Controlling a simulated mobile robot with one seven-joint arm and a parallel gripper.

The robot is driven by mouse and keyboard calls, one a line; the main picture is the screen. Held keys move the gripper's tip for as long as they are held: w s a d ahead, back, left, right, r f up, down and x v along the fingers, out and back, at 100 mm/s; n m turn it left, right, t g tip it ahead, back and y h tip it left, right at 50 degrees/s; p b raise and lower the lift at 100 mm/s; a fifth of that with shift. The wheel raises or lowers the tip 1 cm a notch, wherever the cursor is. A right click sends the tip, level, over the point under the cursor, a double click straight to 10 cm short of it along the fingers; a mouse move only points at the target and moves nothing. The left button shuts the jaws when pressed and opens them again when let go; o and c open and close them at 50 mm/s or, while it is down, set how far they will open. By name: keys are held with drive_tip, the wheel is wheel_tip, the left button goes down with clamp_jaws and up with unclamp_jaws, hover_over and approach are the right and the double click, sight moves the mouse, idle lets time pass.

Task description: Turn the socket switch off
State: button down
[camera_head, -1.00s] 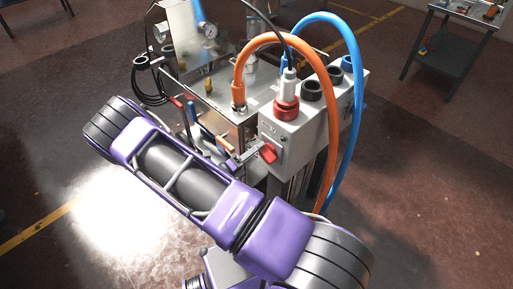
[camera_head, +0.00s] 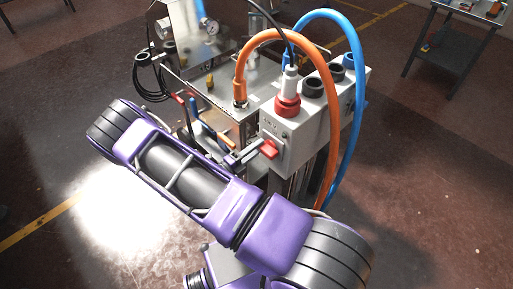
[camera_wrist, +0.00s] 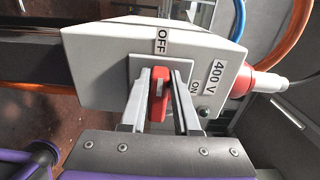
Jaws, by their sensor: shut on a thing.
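The socket switch is a red handle (camera_wrist: 158,94) on the front of a grey socket box (camera_wrist: 95,65). In the wrist view the handle stands upright in the picture, roughly in line with the OFF label (camera_wrist: 162,42). The ON label (camera_wrist: 194,86) is to its right. My gripper (camera_wrist: 159,82) is shut on the handle, one finger on each side. In the head view the red handle (camera_head: 268,149) shows at the tip of my gripper (camera_head: 256,152), on the near face of the box (camera_head: 300,135). My fingers partly hide the handle.
An orange hose (camera_head: 285,36) and a blue cable (camera_head: 356,90) arch over the box. A red-collared plug (camera_head: 288,104) sits on top. A side table (camera_head: 450,50) is far right. Floor to the right is open.

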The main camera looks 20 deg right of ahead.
drive_tip(key=c, duration=0.6)
unclamp_jaws()
drive_tip(key=shift+c, duration=0.2)
drive_tip(key=shift+a, duration=0.1)
drive_tip(key=v, duration=1.7)
drive_tip(key=shift+a, duration=0.15)
